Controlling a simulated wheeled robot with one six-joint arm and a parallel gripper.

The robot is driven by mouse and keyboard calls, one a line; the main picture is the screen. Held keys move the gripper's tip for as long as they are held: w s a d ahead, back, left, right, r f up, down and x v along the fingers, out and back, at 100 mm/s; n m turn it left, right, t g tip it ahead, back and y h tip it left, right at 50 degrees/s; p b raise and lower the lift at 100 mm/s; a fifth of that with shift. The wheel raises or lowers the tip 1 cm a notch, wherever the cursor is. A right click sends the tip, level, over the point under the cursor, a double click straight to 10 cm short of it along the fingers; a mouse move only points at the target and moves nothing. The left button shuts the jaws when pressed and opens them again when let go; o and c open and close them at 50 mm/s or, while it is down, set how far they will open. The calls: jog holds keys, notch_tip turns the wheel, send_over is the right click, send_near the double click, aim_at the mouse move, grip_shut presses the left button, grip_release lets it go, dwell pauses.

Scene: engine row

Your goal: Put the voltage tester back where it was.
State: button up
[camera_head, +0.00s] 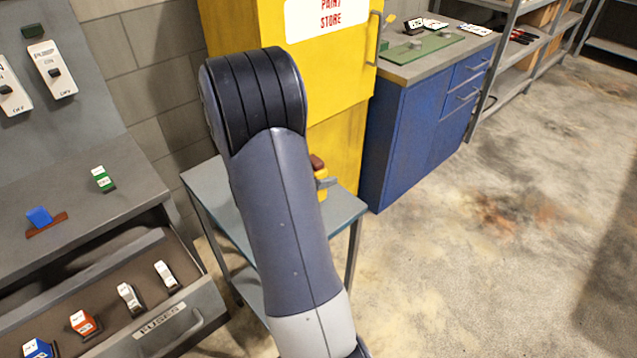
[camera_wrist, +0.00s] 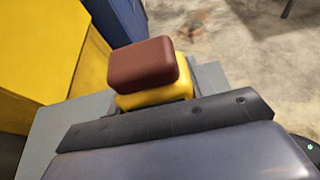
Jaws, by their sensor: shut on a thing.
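The voltage tester appears to be the yellow body with a rounded brown-red end (camera_wrist: 143,64) in the wrist view. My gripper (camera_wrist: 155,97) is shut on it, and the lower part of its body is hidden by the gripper. In the head view a bit of the brown and yellow tester (camera_head: 318,163) shows beside my arm, with a grey part of my gripper (camera_head: 328,183) against it. It is over the small grey table (camera_head: 345,208). I cannot tell whether it touches the tabletop.
A yellow paint store cabinet (camera_head: 340,75) stands behind the table. A blue workbench (camera_head: 415,135) with a green board (camera_head: 424,45) is to its right, then shelving. At left, an open fuse drawer (camera_head: 160,320) sits under a grey panel desk (camera_head: 75,235). The floor at right is clear.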

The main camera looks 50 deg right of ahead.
jog(key=shift+f, duration=1.3)
jog(key=shift+f, duration=0.2)
jog(key=o, duration=1.2)
jog(key=shift+r, duration=0.1)
jog(key=shift+r, duration=0.2)
jog(key=v, duration=1.2)
jog(key=shift+b, duration=0.3)
jog(key=shift+f, duration=0.1)
